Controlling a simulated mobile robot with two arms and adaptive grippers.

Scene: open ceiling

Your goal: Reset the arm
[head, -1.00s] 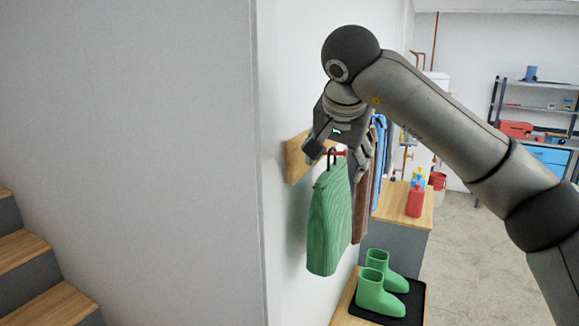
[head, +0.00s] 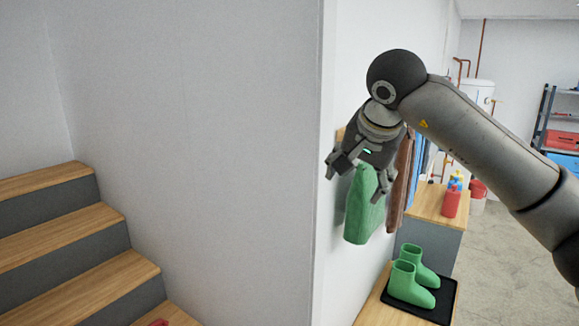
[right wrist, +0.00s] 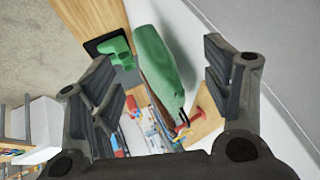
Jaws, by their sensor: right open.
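My right gripper (head: 356,184) is open and empty, its two fingers spread, in front of the wall hooks in the head view. A green garment (head: 362,206) hangs on the wall just behind and below it, its upper end partly hidden by the gripper. In the right wrist view, the green garment (right wrist: 160,62) shows between the open fingers of my right gripper (right wrist: 158,58), with a gap on each side. Its dark hanger hook is near a red peg (right wrist: 197,117). My left gripper is not in view.
A brown garment (head: 400,183) hangs behind the green one. Green boots (head: 411,287) stand on a black tray (head: 445,304) on a wooden bench below. Bottles (head: 451,203) stand on a cabinet. A wall corner lies left of the gripper, with wooden stairs (head: 65,230) further left.

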